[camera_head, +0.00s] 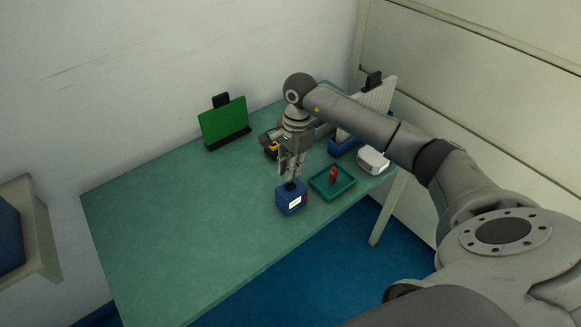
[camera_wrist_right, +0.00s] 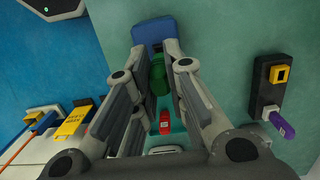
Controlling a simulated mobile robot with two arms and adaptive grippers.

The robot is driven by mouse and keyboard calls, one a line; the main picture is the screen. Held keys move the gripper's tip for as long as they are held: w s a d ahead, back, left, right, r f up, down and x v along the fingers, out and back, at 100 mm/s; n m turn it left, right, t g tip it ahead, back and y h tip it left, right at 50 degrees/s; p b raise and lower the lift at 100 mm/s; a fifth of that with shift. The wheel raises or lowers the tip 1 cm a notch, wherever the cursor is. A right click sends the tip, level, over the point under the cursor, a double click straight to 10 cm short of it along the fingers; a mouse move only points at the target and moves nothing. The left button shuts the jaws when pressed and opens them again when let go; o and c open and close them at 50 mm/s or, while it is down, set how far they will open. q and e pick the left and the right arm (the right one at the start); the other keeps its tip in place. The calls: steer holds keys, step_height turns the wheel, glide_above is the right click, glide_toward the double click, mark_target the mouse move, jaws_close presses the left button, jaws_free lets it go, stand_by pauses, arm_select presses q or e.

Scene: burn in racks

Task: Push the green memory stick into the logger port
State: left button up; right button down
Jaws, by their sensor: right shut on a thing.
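The logger is a small blue box (camera_head: 291,199) with a pale label on its front, on the green table. It also shows at the top of the wrist view (camera_wrist_right: 153,30). My right gripper (camera_head: 291,176) points down just above the logger. In the wrist view its fingers (camera_wrist_right: 157,68) are shut on the green memory stick (camera_wrist_right: 157,77), which lines up with the logger's near side. My left gripper is not in view.
A green tray (camera_head: 346,188) with a red stick (camera_head: 333,174) stands right of the logger. A white box (camera_head: 373,160) is near the table's right end. A dark strip (camera_wrist_right: 269,78) holds a yellow piece and a purple stick. The table's left part (camera_head: 170,225) is clear.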

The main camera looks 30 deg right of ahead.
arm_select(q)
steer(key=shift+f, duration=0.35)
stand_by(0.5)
